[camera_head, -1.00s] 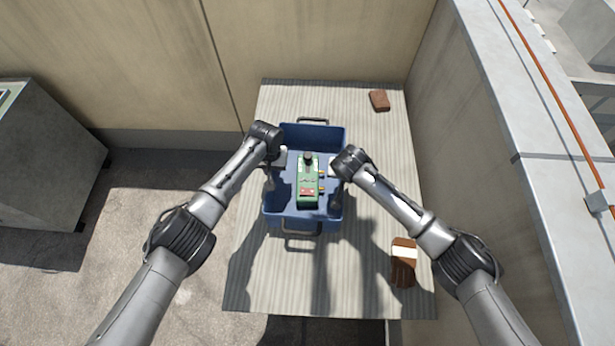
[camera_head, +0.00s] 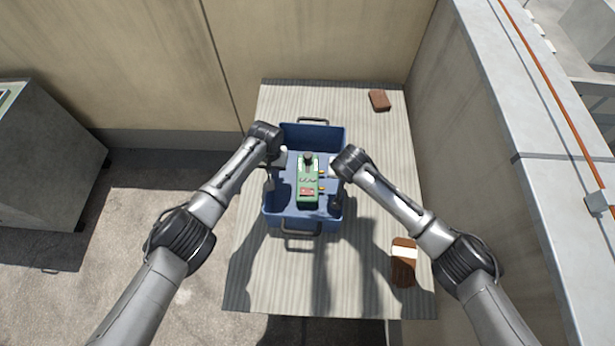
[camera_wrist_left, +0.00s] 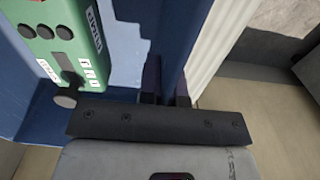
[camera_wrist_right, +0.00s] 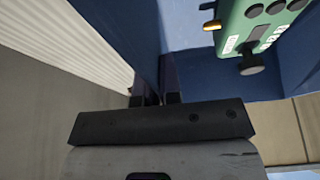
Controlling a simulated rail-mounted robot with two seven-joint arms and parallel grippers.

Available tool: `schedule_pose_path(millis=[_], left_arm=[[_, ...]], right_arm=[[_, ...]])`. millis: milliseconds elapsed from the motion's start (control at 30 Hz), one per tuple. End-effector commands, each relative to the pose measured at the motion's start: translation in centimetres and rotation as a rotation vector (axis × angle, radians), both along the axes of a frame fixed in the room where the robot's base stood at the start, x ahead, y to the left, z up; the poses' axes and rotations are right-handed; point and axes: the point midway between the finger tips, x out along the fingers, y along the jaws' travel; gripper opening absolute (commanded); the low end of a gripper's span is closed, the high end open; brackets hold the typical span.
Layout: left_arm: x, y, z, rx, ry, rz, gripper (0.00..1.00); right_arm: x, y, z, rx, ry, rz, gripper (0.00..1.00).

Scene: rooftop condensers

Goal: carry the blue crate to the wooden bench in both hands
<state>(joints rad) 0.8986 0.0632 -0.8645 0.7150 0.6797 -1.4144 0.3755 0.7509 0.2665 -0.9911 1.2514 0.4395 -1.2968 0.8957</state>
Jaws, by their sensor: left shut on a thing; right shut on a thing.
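The blue crate (camera_head: 318,135) sits upright on a pale ribbed surface, with a grey handle at its far end and another at its near end. A green device with dark knobs (camera_head: 308,183) lies inside it. My left gripper (camera_head: 269,184) is shut on the crate's left wall; the left wrist view shows its fingers (camera_wrist_left: 166,96) at the blue wall. My right gripper (camera_head: 336,201) is shut on the right wall, and its fingers show in the right wrist view (camera_wrist_right: 155,97). I cannot make out a wooden bench in any view.
A brown block (camera_head: 379,100) lies at the ribbed surface's (camera_head: 270,270) far right, and a brown piece with a white band (camera_head: 404,262) at its near right. Tan walls stand behind and to the right. A grey box unit (camera_head: 45,160) stands left, with open floor (camera_head: 150,215) between.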

Motion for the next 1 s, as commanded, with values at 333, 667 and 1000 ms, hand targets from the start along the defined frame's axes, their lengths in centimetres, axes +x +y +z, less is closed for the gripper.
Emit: schedule_pose_path(millis=[333, 667, 1000], left_arm=[[0.0, 0.1, 0.0, 0.001, 0.0, 0.002, 0.0], [0.1, 0.1, 0.2, 0.001, -0.002, 0.002, 0.0], [0.1, 0.1, 1.0, 0.001, -0.002, 0.002, 0.0]], right_arm=[[0.0, 0.0, 0.0, -0.001, 0.0, 0.0, 0.0], [0.1, 0.0, 0.2, 0.001, -0.002, 0.0, 0.0], [0.1, 0.0, 1.1, 0.001, -0.002, 0.0, 0.0]])
